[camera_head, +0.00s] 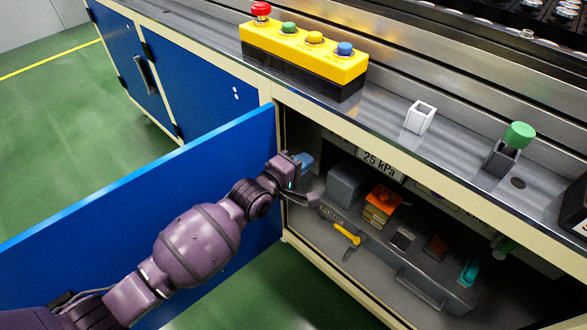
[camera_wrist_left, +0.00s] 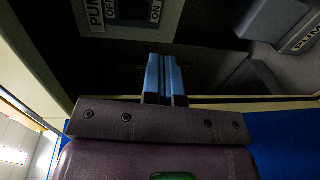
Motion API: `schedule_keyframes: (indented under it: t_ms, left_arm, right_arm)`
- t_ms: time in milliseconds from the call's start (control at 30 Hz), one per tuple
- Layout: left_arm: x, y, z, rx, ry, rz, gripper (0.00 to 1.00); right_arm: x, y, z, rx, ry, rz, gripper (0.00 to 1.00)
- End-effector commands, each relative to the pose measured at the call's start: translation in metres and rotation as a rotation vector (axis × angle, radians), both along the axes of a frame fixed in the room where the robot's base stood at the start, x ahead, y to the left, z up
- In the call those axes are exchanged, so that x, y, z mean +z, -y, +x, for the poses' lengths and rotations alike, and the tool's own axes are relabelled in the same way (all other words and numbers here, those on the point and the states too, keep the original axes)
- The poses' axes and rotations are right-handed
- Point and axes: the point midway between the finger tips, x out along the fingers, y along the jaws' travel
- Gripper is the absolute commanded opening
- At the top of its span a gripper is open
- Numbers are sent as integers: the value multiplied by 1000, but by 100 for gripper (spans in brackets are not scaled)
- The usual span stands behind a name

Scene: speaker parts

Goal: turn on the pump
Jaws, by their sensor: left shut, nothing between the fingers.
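My left gripper (camera_head: 306,161) reaches into the open cabinet under the bench, near its left side. Its blue fingers (camera_wrist_left: 165,78) are together and empty. In the left wrist view, a switch panel (camera_wrist_left: 125,14) marked PUMP, OFF and ON is at the top, cut off by the frame edge. The fingers point toward it and show apart from it in the picture; the depth gap is unclear. The switch's position is too dark to tell. A grey unit (camera_wrist_left: 285,22) with a partly visible PUM label is at the upper right. My right gripper is not in view.
The blue door (camera_head: 150,190) stands open beside my left arm. Inside the cabinet are a 25 kPa display (camera_head: 380,162), an orange-topped part (camera_head: 383,195) and a yellow-handled lever (camera_head: 347,234). A yellow button box (camera_head: 303,52) stands on the bench above.

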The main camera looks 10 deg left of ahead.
Motion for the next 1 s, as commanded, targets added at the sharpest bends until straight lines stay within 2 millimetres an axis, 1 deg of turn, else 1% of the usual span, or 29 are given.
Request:
schedule_keyframes:
  t_ms: [33, 100, 300, 667, 1000]
  left_arm:
    - [2, -4, -6, 0, 2, 1, 0]
    - [1, -9, -12, 0, 2, 1, 0]
    - [-3, -17, -23, 0, 0, 0, 0]
    - [-4, -18, -25, -1, -1, 0, 0]
    - [-4, -17, -25, -1, -1, 0, 0]
  right_arm:
    - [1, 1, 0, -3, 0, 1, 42]
    - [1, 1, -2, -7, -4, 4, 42]
    - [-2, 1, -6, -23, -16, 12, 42]
    - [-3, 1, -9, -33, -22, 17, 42]
    - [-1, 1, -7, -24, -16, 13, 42]
